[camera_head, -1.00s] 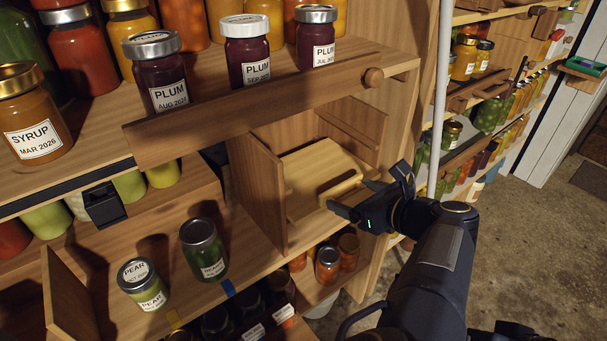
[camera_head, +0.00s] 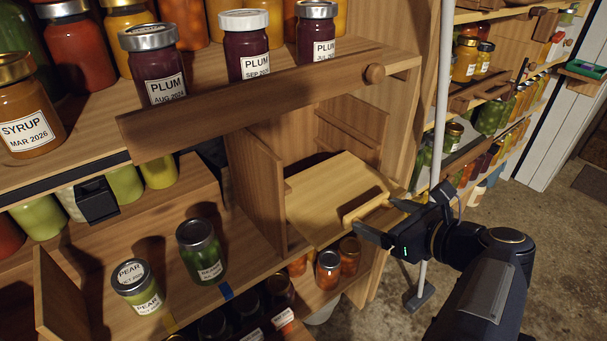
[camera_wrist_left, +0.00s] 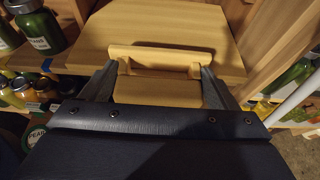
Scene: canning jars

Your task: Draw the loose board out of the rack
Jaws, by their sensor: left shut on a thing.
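The loose board (camera_head: 325,195) is a pale wooden panel lying flat in the rack (camera_head: 257,185), with its front part sticking out of the opening. A raised wooden handle (camera_head: 368,208) runs along its front edge. My left gripper (camera_head: 374,220) is shut on the handle at the board's front. In the left wrist view the board (camera_wrist_left: 160,25) spreads ahead, and the handle (camera_wrist_left: 160,56) lies between the two fingers of the gripper (camera_wrist_left: 158,85). My right gripper is not in view.
Plum jars (camera_head: 247,45) stand on the shelf above, behind a wooden rail (camera_head: 250,103). Small orange jars (camera_head: 328,268) sit below the board. A pale pole (camera_head: 436,120) rises just behind my gripper.

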